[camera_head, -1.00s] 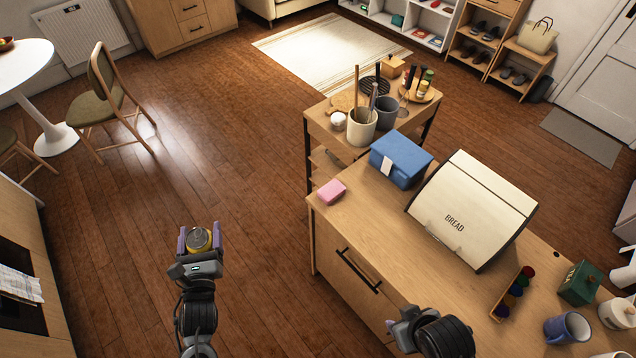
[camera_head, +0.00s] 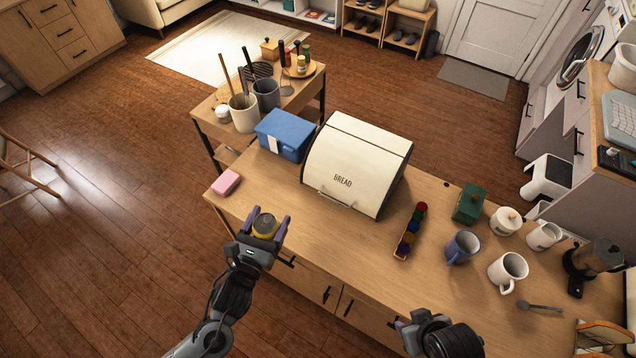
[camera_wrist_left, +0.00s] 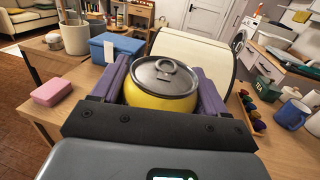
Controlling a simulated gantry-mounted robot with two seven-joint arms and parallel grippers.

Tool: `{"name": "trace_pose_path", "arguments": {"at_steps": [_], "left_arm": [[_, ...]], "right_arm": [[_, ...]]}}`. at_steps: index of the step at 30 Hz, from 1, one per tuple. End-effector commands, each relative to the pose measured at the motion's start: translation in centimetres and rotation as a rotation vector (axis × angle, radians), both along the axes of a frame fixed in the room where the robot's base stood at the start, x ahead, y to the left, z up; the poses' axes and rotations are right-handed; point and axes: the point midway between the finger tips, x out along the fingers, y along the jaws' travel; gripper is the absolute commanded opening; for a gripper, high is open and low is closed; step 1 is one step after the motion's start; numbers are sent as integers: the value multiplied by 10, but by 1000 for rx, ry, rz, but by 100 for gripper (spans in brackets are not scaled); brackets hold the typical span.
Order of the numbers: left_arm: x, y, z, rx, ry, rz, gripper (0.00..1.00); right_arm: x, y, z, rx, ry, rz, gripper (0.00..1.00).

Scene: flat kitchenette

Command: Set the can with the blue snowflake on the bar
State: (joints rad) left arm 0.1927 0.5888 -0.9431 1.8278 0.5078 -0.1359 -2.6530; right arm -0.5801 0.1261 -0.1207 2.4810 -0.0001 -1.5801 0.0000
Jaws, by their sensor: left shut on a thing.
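My left gripper (camera_head: 265,231) is shut on a yellow can (camera_head: 264,227) with a grey top and a ring tab. In the left wrist view the can (camera_wrist_left: 160,96) stands upright between the two purple fingers. No blue snowflake shows on the part of the can I see. In the head view the can appears over the front left part of the wooden counter (camera_head: 302,226); I cannot tell its height above it. My right gripper (camera_head: 402,324) shows only in part at the counter's front edge, and its fingertips are unclear.
A pink sponge-like block (camera_head: 226,183), a blue box (camera_head: 285,135) and a cream bread box (camera_head: 356,165) stand on the counter. To the right are a spice-jar rack (camera_head: 410,231), a green tin (camera_head: 469,203) and several mugs. The counter front between sponge and rack is bare.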

Motion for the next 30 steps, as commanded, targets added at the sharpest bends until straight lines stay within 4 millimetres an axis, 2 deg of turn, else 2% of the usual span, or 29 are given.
{"name": "trace_pose_path", "arguments": {"at_steps": [1, 4, 6, 9, 17, 20, 30], "left_arm": [[-4, -20, -7, 0, -8, -74, 29], [-16, -57, -14, 0, -8, -223, 29], [-23, -78, -17, 2, -7, -313, 29], [-27, -93, -19, 6, 1, -390, 29], [-18, -103, -15, 10, 9, -445, 29], [-5, -103, -20, 10, 9, -446, 29], [61, -98, -59, 8, 10, -443, 29]], "right_arm": [[1, 1, -12, 3, -2, 0, 43], [1, 2, -27, 5, -2, -2, 43], [1, 2, -38, 7, -1, -3, 43], [1, 2, -49, 7, 0, -4, 43], [1, 2, -59, 8, 0, -6, 43], [1, 2, -58, 8, 0, -6, 43], [0, 1, -59, 6, 1, -5, 43]]}}
